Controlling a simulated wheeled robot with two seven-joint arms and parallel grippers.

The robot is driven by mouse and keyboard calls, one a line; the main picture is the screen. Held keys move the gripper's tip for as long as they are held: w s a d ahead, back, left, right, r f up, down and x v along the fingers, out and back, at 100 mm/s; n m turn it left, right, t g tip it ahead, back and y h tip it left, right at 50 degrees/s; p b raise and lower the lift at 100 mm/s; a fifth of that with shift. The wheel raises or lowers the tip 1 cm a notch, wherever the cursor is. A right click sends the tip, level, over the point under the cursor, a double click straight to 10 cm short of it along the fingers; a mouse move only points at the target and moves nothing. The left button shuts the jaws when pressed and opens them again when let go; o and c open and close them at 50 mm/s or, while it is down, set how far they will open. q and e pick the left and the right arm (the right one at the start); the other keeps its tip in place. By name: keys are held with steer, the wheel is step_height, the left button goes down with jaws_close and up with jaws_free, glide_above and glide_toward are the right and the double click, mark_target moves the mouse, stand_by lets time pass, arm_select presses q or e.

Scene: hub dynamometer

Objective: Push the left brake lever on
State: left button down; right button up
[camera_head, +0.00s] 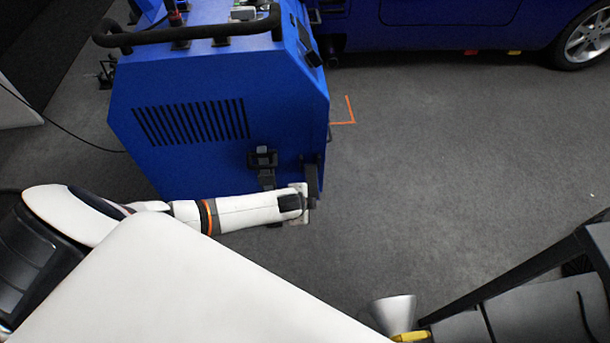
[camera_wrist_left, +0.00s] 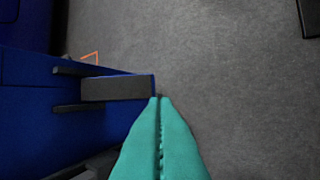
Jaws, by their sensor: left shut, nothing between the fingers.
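The blue dynamometer cabinet (camera_head: 220,120) stands ahead of me, at left of centre in the head view. A dark lever-like bar (camera_head: 312,177) is at its lower right corner; I take it for the left brake lever. In the left wrist view it is probably the dark grey block (camera_wrist_left: 115,88) between two dark prongs at the blue edge. My left gripper (camera_head: 305,203) is at this corner, its fingers hard to make out. In the left wrist view its teal fingers (camera_wrist_left: 160,99) are shut and empty, tips beside the block's end. Contact cannot be told. My right gripper is not in view.
A dark bracket (camera_head: 263,165) is on the cabinet's face left of the bar. A blue car (camera_head: 440,25) stands behind. Open grey floor (camera_head: 450,170) lies to the right. A silver cone (camera_head: 392,314) and dark bars (camera_head: 510,275) are at the lower right.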

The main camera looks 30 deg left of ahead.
arm_select(q)
steer(key=shift+s+r, duration=0.25)
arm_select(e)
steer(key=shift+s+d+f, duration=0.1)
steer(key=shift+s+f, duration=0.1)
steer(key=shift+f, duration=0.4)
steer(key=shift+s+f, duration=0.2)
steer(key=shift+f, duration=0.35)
arm_select(q)
steer(key=shift+d, duration=0.1)
